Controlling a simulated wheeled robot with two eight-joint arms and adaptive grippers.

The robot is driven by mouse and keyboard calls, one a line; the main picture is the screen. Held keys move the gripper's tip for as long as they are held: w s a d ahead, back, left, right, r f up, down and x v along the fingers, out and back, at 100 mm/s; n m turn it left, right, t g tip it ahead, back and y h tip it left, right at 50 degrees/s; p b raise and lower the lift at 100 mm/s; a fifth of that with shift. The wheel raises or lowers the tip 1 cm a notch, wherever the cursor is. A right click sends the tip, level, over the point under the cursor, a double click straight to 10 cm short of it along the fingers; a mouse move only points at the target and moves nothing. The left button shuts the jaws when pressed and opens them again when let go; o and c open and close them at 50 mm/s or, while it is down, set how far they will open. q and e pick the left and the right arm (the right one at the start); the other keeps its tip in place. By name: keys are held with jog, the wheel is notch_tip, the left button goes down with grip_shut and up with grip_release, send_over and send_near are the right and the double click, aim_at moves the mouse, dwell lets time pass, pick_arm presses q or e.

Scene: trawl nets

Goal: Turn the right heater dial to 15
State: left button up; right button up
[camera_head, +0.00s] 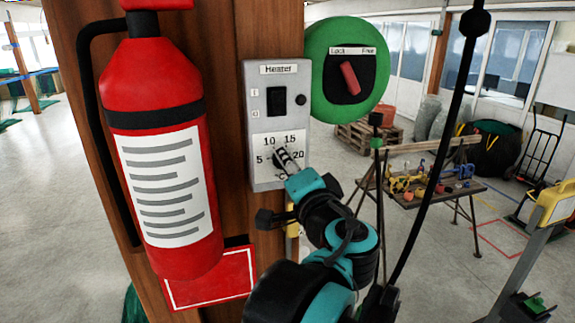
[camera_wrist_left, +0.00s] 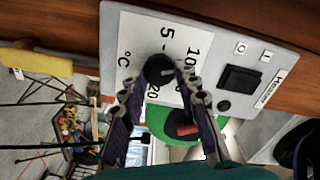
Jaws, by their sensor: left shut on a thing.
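The grey heater box (camera_head: 251,100) is fixed to a wooden post, with a white scale marked 5, 10, 15, 20 around its dial. The black round dial (camera_wrist_left: 158,70) shows between my left fingertips in the left wrist view; the gripper hides most of it in the head view. My left gripper (camera_head: 287,160) (camera_wrist_left: 168,74) is shut on the dial. A short light mark on the dial points roughly between 10 and 15, but it is too small to read exactly. One finger partly covers the scale near 15. My right gripper is not in view.
A red fire extinguisher (camera_head: 155,150) hangs close left of the heater box. A green disc (camera_head: 325,95) with a red Lock/Free lever (camera_head: 349,78) is just to the right. A black rocker switch (camera_head: 276,99) sits above the dial. A table (camera_head: 445,198) stands behind at right.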

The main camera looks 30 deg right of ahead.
pick_arm(q)
jog(key=m, duration=1)
jog(key=shift+f, duration=0.1)
jog(key=shift+m, duration=0.5)
jog(key=o, duration=1)
jog(key=shift+o, duration=0.8)
jog(key=shift+w+f, duration=0.1)
jog(key=shift+w, duration=0.1)
jog(key=v, duration=1.2)
jog(key=shift+f, duration=0.1)
